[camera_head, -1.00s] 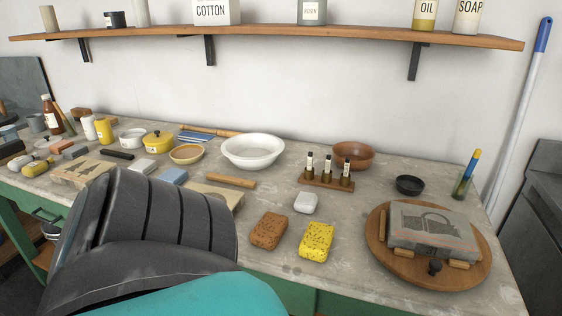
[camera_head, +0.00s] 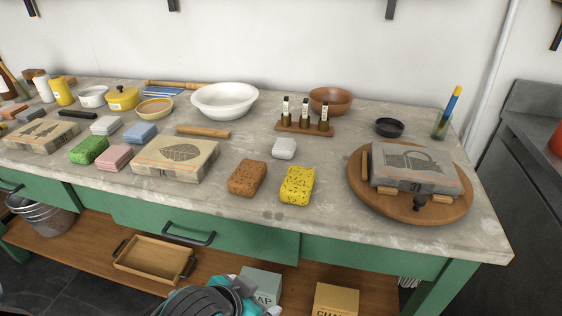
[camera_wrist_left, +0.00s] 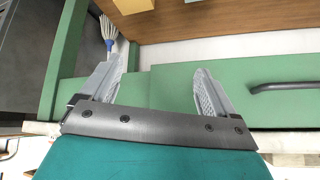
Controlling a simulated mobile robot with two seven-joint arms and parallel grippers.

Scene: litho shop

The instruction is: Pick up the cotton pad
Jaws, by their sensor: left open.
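The cotton pad appears to be the small white rounded block (camera_head: 284,148) lying on the worktop in the head view. It sits behind the yellow sponge (camera_head: 297,185) and in front of the rack of small bottles (camera_head: 306,128). Nothing touches it. My left gripper (camera_wrist_left: 160,72) shows in the left wrist view with its two grey fingers apart and nothing between them. It is low, in front of the green bench front. In the head view, my left arm shows only at the bottom edge, well below the pad. My right gripper is in neither view.
A brown sponge (camera_head: 247,177) lies left of the yellow one. A wooden turntable (camera_head: 366,201) bears a grey stone (camera_head: 415,168) on the right. A white bowl (camera_head: 224,101) stands behind. The bench edge and an open shelf with a wooden tray (camera_head: 153,258) lie below.

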